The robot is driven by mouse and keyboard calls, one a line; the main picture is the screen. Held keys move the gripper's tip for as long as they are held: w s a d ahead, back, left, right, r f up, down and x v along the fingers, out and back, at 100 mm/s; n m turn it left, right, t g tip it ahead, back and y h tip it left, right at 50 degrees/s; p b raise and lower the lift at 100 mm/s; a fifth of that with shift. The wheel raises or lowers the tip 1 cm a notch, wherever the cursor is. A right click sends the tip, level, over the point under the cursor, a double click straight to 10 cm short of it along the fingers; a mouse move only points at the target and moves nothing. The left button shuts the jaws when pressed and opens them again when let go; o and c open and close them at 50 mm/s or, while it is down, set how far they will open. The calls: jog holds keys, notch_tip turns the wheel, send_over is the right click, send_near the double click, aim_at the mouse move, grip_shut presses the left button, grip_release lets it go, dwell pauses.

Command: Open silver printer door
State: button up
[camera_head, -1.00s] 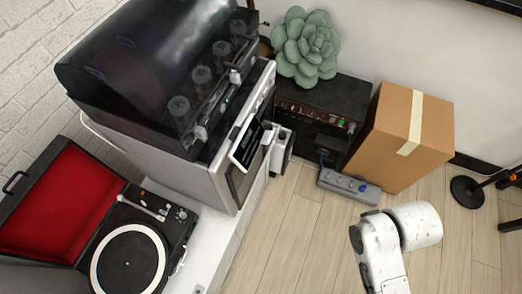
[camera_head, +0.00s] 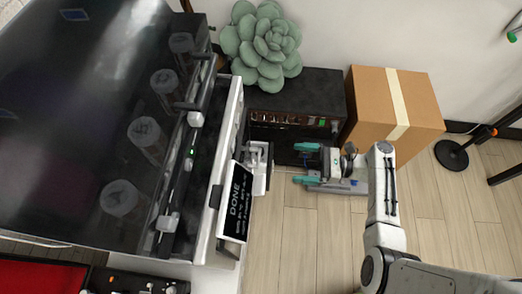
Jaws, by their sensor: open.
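The silver printer (camera_head: 233,108) stands at the left, seen steeply from above, with its front facing right. A large dark glossy cover (camera_head: 80,110) sits on top of it and hides most of the body. A small tilted screen (camera_head: 237,205) reading "DONE" sticks out at its front. The door itself is mostly hidden from this angle, and I cannot tell whether it is ajar. My gripper (camera_head: 306,164) is open and empty, to the right of the printer's front. Its teal fingertips point left, apart from the printer.
A grey and white fixture (camera_head: 257,167) juts from the printer's front, between it and my gripper. A black box (camera_head: 290,100), a green succulent (camera_head: 262,42) and a cardboard box (camera_head: 392,105) stand behind. Free wooden floor (camera_head: 300,235) lies in front.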

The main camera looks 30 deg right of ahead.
jog(key=x, duration=1)
jog(key=shift+w+a+r+p, duration=0.15)
jog(key=shift+w+a+p, duration=0.1)
jog(key=shift+w+p, duration=0.1)
